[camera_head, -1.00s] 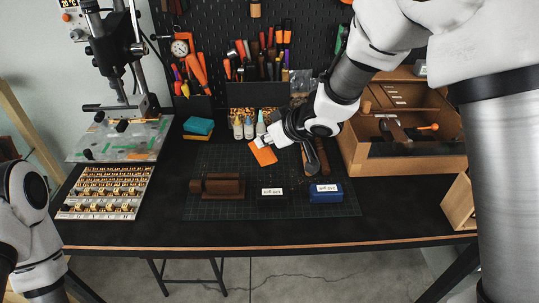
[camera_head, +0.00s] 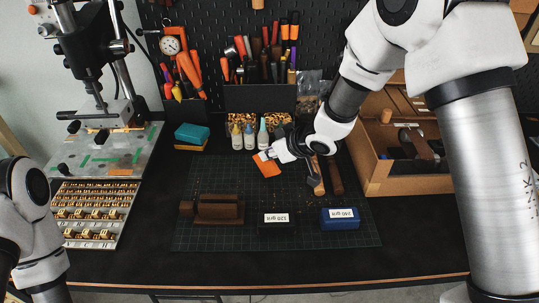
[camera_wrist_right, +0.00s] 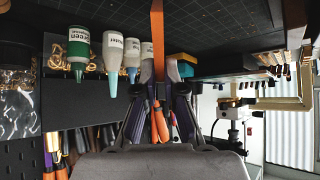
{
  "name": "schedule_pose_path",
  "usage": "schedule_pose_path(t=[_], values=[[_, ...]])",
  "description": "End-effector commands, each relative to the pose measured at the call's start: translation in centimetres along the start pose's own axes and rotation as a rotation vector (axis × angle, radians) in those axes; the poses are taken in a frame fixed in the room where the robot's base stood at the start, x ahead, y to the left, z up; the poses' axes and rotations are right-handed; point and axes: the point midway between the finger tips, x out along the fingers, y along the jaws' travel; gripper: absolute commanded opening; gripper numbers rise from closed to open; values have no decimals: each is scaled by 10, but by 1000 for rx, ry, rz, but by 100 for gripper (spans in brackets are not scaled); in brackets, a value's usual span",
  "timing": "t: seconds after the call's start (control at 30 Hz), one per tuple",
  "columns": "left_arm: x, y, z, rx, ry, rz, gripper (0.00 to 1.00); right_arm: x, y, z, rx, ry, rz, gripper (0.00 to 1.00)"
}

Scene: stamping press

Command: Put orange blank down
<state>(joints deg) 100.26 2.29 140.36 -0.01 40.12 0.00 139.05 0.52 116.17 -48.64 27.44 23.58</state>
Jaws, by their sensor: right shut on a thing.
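The orange blank (camera_head: 268,168) is a small flat piece over the back part of the dark gridded cutting mat (camera_head: 185,225). My right gripper (camera_head: 266,156) is shut on it from the upper right edge. In the right wrist view the blank (camera_wrist_right: 158,38) shows edge-on as a thin orange strip between the fingers of the right gripper (camera_wrist_right: 159,88). I cannot tell how far it is above the mat. My left arm shows at the left edge of the head view; its gripper is out of view.
Dropper bottles (camera_head: 249,138) stand just behind the blank. A wooden-handled tool (camera_head: 316,180) lies to its right. A brown block (camera_head: 217,208), a black box (camera_head: 277,228) and a blue box (camera_head: 340,224) stand at the front. The mat's middle is clear.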

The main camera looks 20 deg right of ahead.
Motion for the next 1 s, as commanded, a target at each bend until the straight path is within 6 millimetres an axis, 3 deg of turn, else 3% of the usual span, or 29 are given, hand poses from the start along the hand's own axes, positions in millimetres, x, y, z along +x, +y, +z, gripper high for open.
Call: schedule_pose_path(t=[0.27,0.3,0.33,0.37,0.67,0.83,1.0], values=[[2,0,0,0,0,0,53,3,0,3,0,0,0,0],[2,0,0,0,0,0,53,3,0,2,0,0,0,19],[2,0,0,0,0,0,53,2,0,2,0,0,0,29],[2,0,0,0,0,0,53,2,0,2,0,0,0,33],[0,0,0,0,0,0,53,1,0,1,0,0,0,33],[0,0,0,0,0,0,53,-19,1,-2,3,2,2,33],[0,0,0,0,0,0,53,-64,0,-2,4,6,0,33]])
